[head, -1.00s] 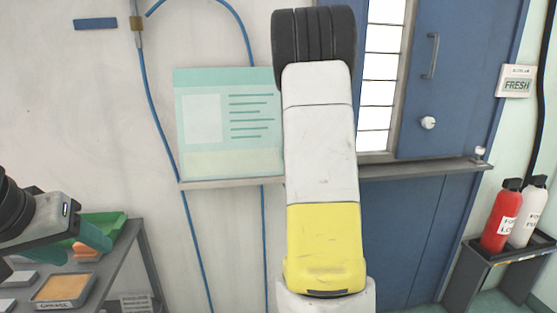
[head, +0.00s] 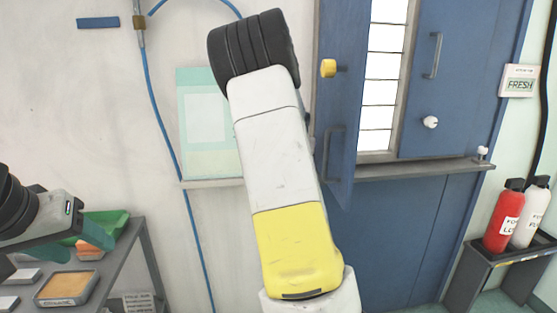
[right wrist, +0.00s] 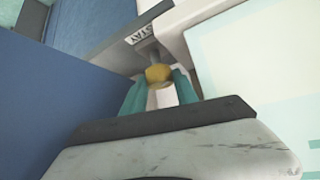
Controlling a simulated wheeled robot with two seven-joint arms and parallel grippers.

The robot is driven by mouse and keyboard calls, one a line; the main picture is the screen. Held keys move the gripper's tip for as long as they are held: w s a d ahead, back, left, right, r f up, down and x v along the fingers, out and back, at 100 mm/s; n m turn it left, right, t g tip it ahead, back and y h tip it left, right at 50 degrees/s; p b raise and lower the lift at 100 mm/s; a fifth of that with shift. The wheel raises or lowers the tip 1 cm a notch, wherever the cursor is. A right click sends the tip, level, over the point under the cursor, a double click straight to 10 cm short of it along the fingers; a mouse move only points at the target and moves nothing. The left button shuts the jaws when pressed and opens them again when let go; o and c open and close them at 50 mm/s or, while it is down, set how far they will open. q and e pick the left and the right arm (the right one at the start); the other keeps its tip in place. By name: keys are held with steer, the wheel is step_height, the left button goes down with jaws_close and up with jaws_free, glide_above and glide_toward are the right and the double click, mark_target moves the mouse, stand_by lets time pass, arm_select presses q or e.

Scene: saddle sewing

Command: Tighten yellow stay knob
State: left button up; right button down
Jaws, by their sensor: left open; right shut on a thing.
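In the right wrist view a yellow knob (right wrist: 158,73) sits under a plate labelled STAY (right wrist: 145,35). My right gripper (right wrist: 160,88) is shut on this knob, with a teal finger on each side. A small white piece shows between the fingers, just nearer than the knob. In the head view my right arm hides this gripper. A yellow knob (head: 328,68) on the blue leaf is visible there; I cannot tell whether it is the same one. My left gripper (head: 92,236) is open at the lower left, by the green tray.
The blue leaf (head: 336,125) with a handle stands beside a window (head: 385,85). A ledge (head: 415,169) runs below it. A grey shelf (head: 122,265) with a green tray (head: 112,222) is at left. Red and white bottles (head: 503,220) stand at right.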

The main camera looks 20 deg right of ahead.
steer(key=shift+a+m+g+h, duration=0.1)
steer(key=shift+m+g+h, duration=0.4)
steer(key=shift+m, duration=0.4)
steer(key=c, duration=0.9)
jaws_free()
steer(key=shift+c, duration=0.2)
steer(key=shift+w+r, duration=0.1)
steer(key=shift+r, duration=0.1)
